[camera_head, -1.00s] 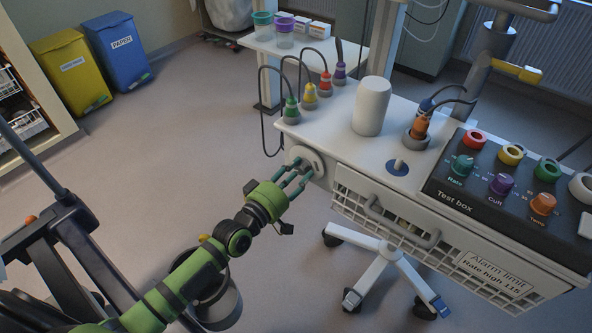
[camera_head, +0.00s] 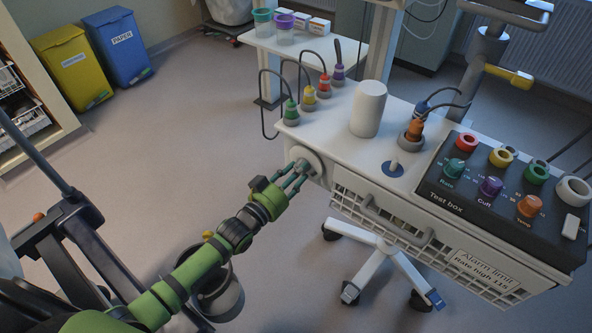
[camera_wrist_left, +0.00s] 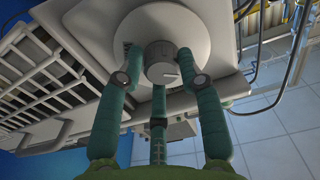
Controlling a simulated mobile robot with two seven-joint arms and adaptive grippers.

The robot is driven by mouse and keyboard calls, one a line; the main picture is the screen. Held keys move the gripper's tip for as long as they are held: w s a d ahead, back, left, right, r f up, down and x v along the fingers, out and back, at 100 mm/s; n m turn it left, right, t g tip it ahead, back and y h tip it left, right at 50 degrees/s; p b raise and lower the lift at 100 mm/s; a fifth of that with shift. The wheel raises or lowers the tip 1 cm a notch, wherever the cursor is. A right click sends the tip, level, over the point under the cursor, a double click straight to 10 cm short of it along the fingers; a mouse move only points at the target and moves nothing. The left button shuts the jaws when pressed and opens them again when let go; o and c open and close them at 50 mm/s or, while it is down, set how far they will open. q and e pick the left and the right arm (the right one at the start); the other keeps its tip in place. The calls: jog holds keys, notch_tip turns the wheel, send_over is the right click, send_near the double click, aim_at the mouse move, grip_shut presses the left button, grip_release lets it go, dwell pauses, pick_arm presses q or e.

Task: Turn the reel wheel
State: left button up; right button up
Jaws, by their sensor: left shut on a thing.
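The reel wheel (camera_head: 309,157) is a pale round disc on the left end of the white cart. It also shows in the wrist view (camera_wrist_left: 197,32), with a grey hub knob (camera_wrist_left: 160,56) at its middle. My left gripper (camera_head: 296,170) has its green fingers at the wheel. In the wrist view the left gripper (camera_wrist_left: 160,84) has one finger on each side of the knob and a third below it, shut on the knob. The fingers hide part of the knob in the head view. My right gripper is in neither view.
The cart top holds several coloured plugs with cables, a white cylinder (camera_head: 368,108) and the test box (camera_head: 470,205). A drawer handle (camera_head: 385,215) juts from the cart front. Yellow (camera_head: 75,72) and blue (camera_head: 118,48) bins stand far left. Open floor lies left of the cart.

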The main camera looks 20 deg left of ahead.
pick_arm(q)
jog(key=shift+a+f+m+p, duration=0.1)
jog(key=shift+m+p, duration=0.05)
jog(key=shift+m, duration=1.7)
jog(key=shift+a+f+m+p, duration=0.1)
jog(key=shift+a+m+p, duration=0.05)
jog(key=shift+m, duration=1.65)
jog(key=shift+a+f+m+p, duration=0.1)
jog(key=shift+m+p, duration=0.05)
jog(key=shift+m, duration=1.7)
jog(key=shift+r, duration=0.1)
jog(key=o, duration=1.1)
jog(key=shift+w+a, duration=0.1)
jog(key=shift+a, duration=0.05)
jog(key=shift+r, duration=0.1)
